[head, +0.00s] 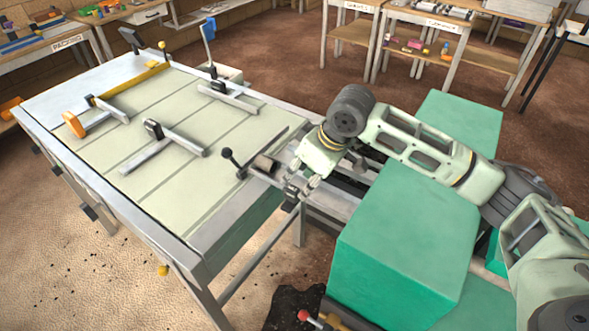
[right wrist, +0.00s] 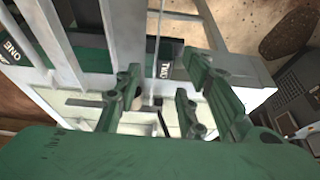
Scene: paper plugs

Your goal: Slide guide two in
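My right gripper (head: 298,190) hangs at the right edge of the pale work table, beside a dark-knobbed lever and a short bar (head: 258,178). In the right wrist view its green fingers (right wrist: 158,88) stand apart, and I see nothing held between them. A dark label reading TWO (right wrist: 163,69) shows just beyond the fingers, and a label reading ONE (right wrist: 13,52) is at the left. Which bar is guide two is not clear in the head view. My left gripper is not in view.
The table top (head: 205,205) carries several metal bars with dark blocks (head: 153,129) and an orange-ended bar (head: 74,124). Green boxes (head: 405,235) stand right of the table, below my right arm. Shelving tables (head: 440,22) stand behind. Floor is open at the lower left.

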